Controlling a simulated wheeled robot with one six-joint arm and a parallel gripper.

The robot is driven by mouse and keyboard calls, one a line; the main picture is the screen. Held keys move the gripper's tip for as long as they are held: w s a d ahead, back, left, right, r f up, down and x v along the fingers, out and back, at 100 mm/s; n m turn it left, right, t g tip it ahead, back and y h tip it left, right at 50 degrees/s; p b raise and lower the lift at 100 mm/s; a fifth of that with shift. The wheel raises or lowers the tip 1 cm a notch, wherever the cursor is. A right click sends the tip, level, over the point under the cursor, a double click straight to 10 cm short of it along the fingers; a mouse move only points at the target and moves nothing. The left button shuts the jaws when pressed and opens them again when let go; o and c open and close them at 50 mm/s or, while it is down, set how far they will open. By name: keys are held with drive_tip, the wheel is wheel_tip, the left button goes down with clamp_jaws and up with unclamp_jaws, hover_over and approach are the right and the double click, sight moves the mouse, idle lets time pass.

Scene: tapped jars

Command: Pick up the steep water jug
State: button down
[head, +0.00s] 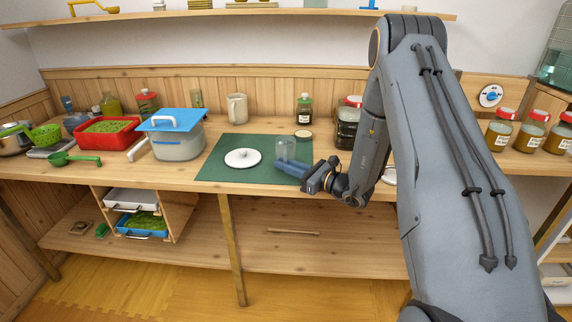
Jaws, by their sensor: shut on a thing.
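My gripper (297,170) is at the right front part of the green mat, reaching in from the right. It is shut on a small see-through, bluish vessel (286,149), which looks like the jug. The vessel looks upright over the mat. Its lower part is partly hidden by the fingers, and I cannot tell whether it touches the mat. A cream jug-like mug (237,108) with a handle stands behind the mat, apart from my gripper.
The green mat (222,171) bears a white lid (243,158). A pot with a blue board (171,121) and a red tray (107,132) stand left. A dark bottle (304,109) stands behind. Red-lidded jars (530,136) stand right.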

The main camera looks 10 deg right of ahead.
wheel_tip(320, 180, up, 10)
drive_tip(key=shift+f+b, duration=0.1)
drive_tip(key=shift+b, duration=0.55)
idle(1.1)
